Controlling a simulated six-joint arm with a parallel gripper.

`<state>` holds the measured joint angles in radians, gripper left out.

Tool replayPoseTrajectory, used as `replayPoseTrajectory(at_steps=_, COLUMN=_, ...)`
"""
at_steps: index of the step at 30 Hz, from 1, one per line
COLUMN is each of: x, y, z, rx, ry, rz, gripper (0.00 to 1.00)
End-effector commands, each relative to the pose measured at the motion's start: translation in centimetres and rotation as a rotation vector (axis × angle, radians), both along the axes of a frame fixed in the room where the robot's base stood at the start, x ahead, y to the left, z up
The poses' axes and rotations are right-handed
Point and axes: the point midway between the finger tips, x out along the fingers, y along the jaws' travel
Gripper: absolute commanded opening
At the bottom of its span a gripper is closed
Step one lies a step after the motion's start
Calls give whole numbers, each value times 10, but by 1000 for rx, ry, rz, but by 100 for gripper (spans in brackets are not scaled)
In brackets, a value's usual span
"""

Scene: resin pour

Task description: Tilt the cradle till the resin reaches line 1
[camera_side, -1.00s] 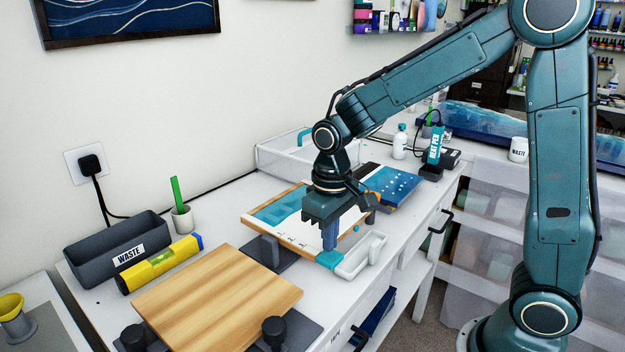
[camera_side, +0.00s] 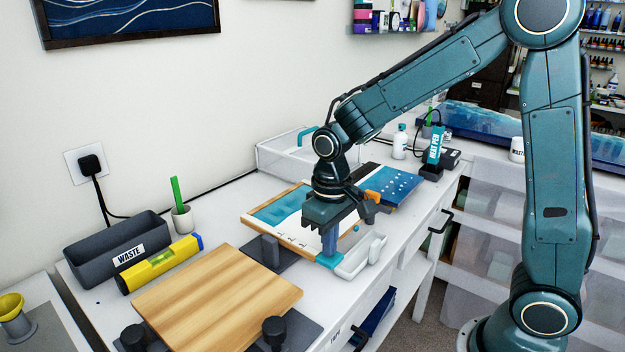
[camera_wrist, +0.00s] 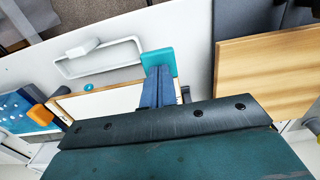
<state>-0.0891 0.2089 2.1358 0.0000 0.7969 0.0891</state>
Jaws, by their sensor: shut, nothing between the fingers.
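The cradle holds a wood-edged white panel (camera_side: 262,232) in the middle of the bench. Teal resin (camera_side: 279,207) lies on its far left part, and small line marks run along the near side, too small to read surely. A teal tab (camera_side: 329,261) sits at the panel's near corner, and it also shows in the wrist view (camera_wrist: 159,60). My gripper (camera_side: 329,250) is shut and empty, fingers pointing down at the tab; in the wrist view the fingertips (camera_wrist: 158,72) are at its edge. I cannot tell whether they touch it. My gripper hides part of the panel.
A white tray (camera_side: 374,247) stands just right of the tab. An orange piece (camera_side: 372,197) and a blue panel (camera_side: 400,185) are behind my gripper. A wooden board (camera_side: 215,295), yellow level (camera_side: 160,264) and waste bin (camera_side: 95,252) are at the near left.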

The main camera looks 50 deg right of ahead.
Motion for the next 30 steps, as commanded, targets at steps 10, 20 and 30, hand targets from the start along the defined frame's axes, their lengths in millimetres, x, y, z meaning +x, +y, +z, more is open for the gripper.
replayPoseTrajectory(at_steps=10, x=0, y=0, z=-8, rx=0, ry=1, rz=0, gripper=0)
replayPoseTrajectory(at_steps=20, x=0, y=0, z=-15, rx=0, ry=1, rz=0, gripper=0)
replayPoseTrajectory(at_steps=30, x=0, y=0, z=-22, rx=0, ry=1, rz=0, gripper=0)
